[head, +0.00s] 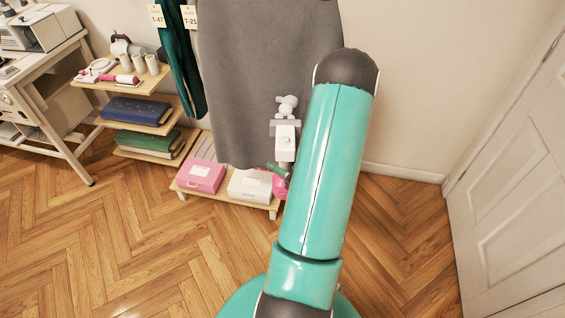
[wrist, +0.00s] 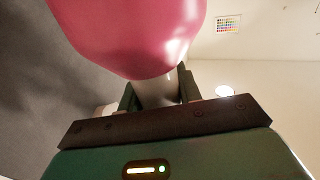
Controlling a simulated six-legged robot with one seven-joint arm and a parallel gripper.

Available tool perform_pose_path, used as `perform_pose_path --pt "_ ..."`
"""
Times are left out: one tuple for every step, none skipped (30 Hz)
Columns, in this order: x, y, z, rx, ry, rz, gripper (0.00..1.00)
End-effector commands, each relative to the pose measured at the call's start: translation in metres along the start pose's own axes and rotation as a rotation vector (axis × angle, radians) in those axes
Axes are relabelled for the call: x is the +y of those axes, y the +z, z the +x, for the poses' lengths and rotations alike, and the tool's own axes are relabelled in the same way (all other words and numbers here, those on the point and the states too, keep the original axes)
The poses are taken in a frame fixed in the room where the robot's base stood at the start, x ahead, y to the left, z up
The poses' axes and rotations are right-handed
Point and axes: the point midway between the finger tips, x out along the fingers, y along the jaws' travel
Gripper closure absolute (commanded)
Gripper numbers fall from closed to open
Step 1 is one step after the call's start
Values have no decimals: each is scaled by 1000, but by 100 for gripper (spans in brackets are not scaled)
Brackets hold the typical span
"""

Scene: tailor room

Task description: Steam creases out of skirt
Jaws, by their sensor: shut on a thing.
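The grey skirt (head: 255,85) hangs against the wall in the head view, its lower hem just above a low shelf. Its right edge is partly hidden by my arm. My gripper (wrist: 158,90) is shut on the pale handle of a pink rounded tool (wrist: 130,35), which looks like the steamer. The tool fills the upper middle of the wrist view. The grey skirt (wrist: 30,90) shows at the left of that view. In the head view, a bit of the pink tool (head: 280,186) shows low beside my arm, near the hem. Whether it touches the skirt cannot be told.
A low wooden shelf (head: 225,197) with a pink box (head: 201,177) and a white box (head: 249,186) stands under the skirt. Left are tiered shelves with folded cloth (head: 137,115) and a sewing table (head: 40,80). A white door (head: 515,170) is at right. Front-left floor is clear.

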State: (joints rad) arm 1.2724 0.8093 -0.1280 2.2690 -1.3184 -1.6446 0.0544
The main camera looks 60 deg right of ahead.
Motion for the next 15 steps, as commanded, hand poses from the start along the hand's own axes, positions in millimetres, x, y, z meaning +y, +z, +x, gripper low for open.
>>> perform_pose_path --pt "-1 0 3 3 0 -1 100" --pt "-1 1 4 3 0 -1 100" --pt "-2 1 6 3 1 -1 100" --pt "-2 2 7 3 1 -1 100" --pt "-3 2 8 3 1 -1 100" --pt "-4 3 10 3 0 -1 100" --pt "-4 4 12 3 0 -1 100" --pt "-5 4 13 3 0 -1 100" --pt "-6 5 15 3 0 -1 100" --pt "-7 6 17 3 0 -1 100" --pt "-7 6 18 3 0 -1 100" --pt "-8 7 20 3 0 -1 100" --pt "-8 7 22 3 0 -1 100" --pt "-9 8 23 3 0 -2 100" --pt "-10 9 25 3 0 -2 100"
